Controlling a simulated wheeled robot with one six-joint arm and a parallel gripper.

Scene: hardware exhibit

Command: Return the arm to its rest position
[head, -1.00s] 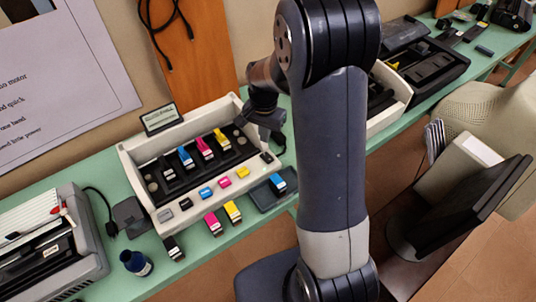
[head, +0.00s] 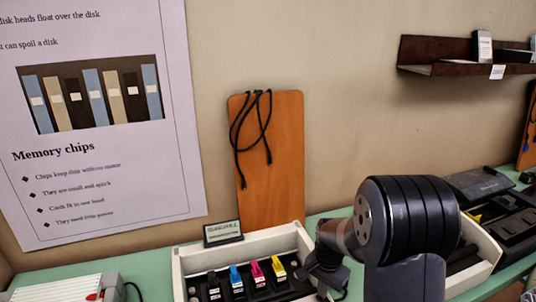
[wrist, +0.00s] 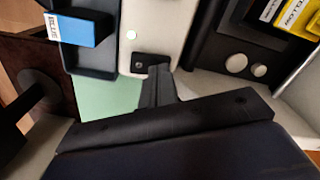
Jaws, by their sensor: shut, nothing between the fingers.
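My arm (head: 410,230) rises at the lower right of the head view, bent at a black ribbed joint. My gripper (head: 325,275) is at the right end of the white case (head: 180,275), over or beside its rim; the exact gap cannot be told. In the wrist view my gripper (wrist: 158,85) has its dark fingers together with nothing between them, close to the pale case edge (wrist: 152,40).
Black, blue, pink and yellow cartridges (head: 257,275) stand in the case. The wrist view shows a blue cartridge (wrist: 85,28) on a dark tray (wrist: 95,65). A small sign (head: 223,233), wooden board (head: 270,160) and wall shelf (head: 460,68) are behind. Dark equipment (head: 510,220) lies right.

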